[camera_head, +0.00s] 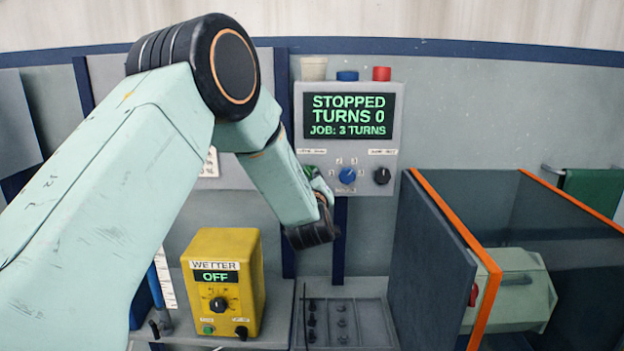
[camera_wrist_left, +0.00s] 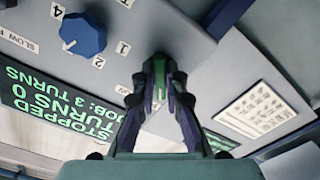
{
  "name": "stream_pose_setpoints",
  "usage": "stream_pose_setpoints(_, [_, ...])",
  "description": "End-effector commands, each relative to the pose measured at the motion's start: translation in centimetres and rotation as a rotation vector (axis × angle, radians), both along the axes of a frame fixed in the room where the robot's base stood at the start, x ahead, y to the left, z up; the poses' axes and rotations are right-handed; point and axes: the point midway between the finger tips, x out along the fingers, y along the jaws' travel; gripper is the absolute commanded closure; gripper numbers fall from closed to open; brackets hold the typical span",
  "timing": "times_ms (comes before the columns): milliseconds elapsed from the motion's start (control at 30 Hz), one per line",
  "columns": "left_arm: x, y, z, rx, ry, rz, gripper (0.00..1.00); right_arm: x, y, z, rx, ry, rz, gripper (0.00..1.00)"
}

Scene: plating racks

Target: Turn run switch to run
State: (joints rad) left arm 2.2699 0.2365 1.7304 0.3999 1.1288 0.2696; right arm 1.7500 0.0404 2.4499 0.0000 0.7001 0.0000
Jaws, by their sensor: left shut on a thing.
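The grey control panel (camera_head: 354,105) on the back wall has a screen (camera_head: 348,116) reading STOPPED, TURNS 0, JOB: 3 TURNS. My left gripper (camera_head: 314,174) is at the panel's lower left, beside the blue knob. In the left wrist view its fingertips (camera_wrist_left: 160,78) are closed together at the panel face, shut on the run switch. The switch is mostly hidden between the fingers, so its setting cannot be read. The blue knob (camera_head: 347,175) also shows in the wrist view (camera_wrist_left: 83,35), with numbers around it. My right gripper is not in view.
A black knob (camera_head: 382,175) is at the panel's right. A yellow WETTER box (camera_head: 243,254) reading OFF stands below my left arm. An orange-edged dark guard (camera_head: 432,262) stands at the right around a pale green machine (camera_head: 518,292). A grey tray (camera_head: 372,325) lies below the panel.

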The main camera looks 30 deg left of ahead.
Motion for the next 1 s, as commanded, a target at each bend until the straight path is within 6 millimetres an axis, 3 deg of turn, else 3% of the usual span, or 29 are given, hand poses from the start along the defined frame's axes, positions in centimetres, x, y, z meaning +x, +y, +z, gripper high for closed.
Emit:
stream_pose_setpoints(567, [0.0, 0.3, 0.8, 0.075, 0.027, 0.009, 1.00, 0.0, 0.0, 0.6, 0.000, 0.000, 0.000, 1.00])
stream_pose_setpoints(1000, [0.1, 0.3, 1.1, 0.396, 0.220, 0.009, 1.00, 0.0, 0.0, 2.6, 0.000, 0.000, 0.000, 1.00])
